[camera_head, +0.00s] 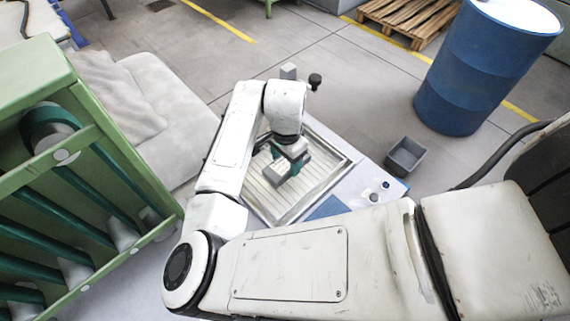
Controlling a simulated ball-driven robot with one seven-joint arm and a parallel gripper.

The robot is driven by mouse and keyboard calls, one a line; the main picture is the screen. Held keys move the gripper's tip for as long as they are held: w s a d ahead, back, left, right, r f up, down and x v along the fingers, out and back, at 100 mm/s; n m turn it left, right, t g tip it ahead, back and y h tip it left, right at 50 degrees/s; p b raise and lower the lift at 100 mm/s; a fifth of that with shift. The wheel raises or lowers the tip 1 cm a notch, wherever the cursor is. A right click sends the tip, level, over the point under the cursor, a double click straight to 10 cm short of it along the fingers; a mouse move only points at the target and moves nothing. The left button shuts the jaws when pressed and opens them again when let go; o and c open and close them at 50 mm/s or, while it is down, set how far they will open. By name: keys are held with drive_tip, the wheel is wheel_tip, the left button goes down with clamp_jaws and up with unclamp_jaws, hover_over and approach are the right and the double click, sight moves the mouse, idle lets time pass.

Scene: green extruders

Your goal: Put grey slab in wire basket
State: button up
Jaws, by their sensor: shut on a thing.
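My gripper (288,160) points down over the shallow, pale slatted tray, which looks like the wire basket (335,183). It is shut on a grey block, seemingly the grey slab (277,175). The slab shows at the lower left of the jaws, above the middle of the basket. I cannot tell whether it touches the basket floor. My wrist and the fingers hide part of the slab and the far part of the basket.
The basket stands on a light table (372,171). A small grey bin (405,156) is to its right, with small white and dark items near it. A grey block (288,71) and a dark knob (315,81) show behind my wrist. A blue drum (478,75) stands farther back.

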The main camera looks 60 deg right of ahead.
sight(285, 162)
drive_tip(key=shift+w+f, duration=0.25)
drive_tip(key=shift+f, duration=1.5)
drive_tip(key=shift+f, duration=0.2)
drive_tip(key=o, duration=1.3)
drive_tip(key=shift+c, duration=0.2)
drive_tip(key=shift+r, duration=0.1)
